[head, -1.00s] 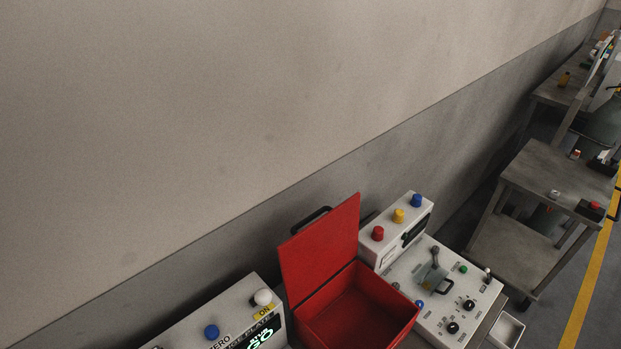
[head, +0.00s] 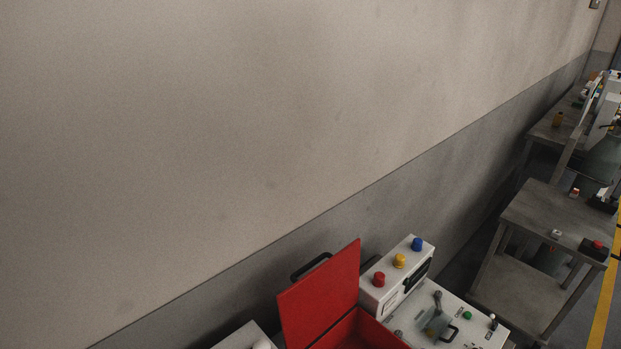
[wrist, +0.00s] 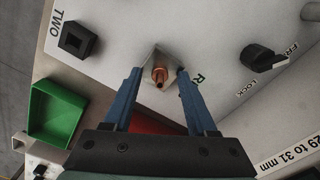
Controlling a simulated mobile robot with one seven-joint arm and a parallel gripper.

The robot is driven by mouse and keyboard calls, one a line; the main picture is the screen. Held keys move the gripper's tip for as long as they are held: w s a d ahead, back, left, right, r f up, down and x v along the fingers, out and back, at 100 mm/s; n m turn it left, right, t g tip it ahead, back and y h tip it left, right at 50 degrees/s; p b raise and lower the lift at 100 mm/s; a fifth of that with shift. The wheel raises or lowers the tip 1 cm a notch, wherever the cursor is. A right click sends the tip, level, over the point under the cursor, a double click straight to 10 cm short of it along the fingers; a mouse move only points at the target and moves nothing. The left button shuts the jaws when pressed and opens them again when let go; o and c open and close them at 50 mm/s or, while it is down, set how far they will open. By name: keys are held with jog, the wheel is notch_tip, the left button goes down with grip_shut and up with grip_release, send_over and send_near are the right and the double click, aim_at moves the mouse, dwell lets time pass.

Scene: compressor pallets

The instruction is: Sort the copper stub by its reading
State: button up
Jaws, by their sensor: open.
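The copper stub (wrist: 160,73) shows in the wrist view, standing out from a small grey metal block (wrist: 153,60) on a white panel. My gripper (wrist: 159,72) has two blue fingers, set apart. Their tips lie to either side of the stub with a gap on both sides. I cannot tell how far the tips are above the panel. No reading shows in these frames. My gripper is not in the head view.
A black square socket or knob (wrist: 78,39) marked TWO and a black lock knob (wrist: 262,58) flank the gripper. A green tray (wrist: 57,110) lies at left. The head view has an open red box (head: 322,296), a white panel (head: 472,318) and a grey cart (head: 556,222).

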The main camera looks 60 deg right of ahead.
jog(key=shift+c, duration=0.3)
grip_shut()
dwell(0.4)
dwell(1.1)
jog(key=shift+r+p, duration=0.1)
jog(key=shift+p, duration=0.2)
jog(key=shift+r+p, duration=2.95)
jog(key=shift+p, duration=0.1)
